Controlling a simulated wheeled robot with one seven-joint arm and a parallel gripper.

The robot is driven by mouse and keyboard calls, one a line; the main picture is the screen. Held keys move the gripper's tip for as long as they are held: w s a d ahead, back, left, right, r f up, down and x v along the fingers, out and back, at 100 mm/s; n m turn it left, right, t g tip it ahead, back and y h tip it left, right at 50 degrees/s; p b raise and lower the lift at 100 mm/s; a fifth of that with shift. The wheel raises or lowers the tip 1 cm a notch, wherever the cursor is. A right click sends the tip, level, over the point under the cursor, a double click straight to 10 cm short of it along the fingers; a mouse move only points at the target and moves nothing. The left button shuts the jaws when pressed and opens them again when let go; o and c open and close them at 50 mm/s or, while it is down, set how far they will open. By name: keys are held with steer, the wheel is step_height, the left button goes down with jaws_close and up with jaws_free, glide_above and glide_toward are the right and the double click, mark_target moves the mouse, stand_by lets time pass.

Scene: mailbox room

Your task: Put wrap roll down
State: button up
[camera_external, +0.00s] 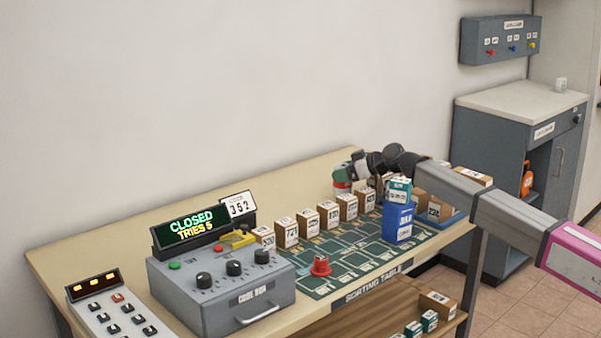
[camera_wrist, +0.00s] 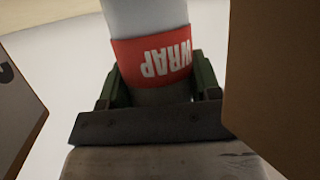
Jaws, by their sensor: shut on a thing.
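The wrap roll (camera_wrist: 152,60) is a white cylinder with a red band lettered "WRAP". In the wrist view it sits between the green fingers of my gripper (camera_wrist: 160,85), which is shut on it at the band. In the external view the roll's red part (camera_external: 341,174) shows small at the back of the sorting table (camera_external: 130,236), by my gripper (camera_external: 345,180). My arm reaches over the table from the right. I cannot tell whether the roll's lower end touches the table.
Several brown boxes (camera_external: 309,222) stand in a row in front of the roll. Brown boxes (camera_wrist: 275,80) flank my gripper closely in the wrist view. A blue box (camera_external: 398,222) with a teal box on top stands near the front edge. The table's back strip (camera_external: 270,192) is clear.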

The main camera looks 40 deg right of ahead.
steer(key=shift+f, duration=0.65)
steer(key=o, duration=1)
steer(key=shift+c, duration=0.2)
steer(key=shift+r, duration=0.25)
steer(key=r, duration=0.3)
steer(key=s+d+r, duration=0.1)
steer(key=r, duration=0.2)
steer(key=s+r, duration=0.1)
steer(key=r, duration=0.2)
steer(key=shift+s+d, duration=0.15)
steer(key=shift+s, duration=0.1)
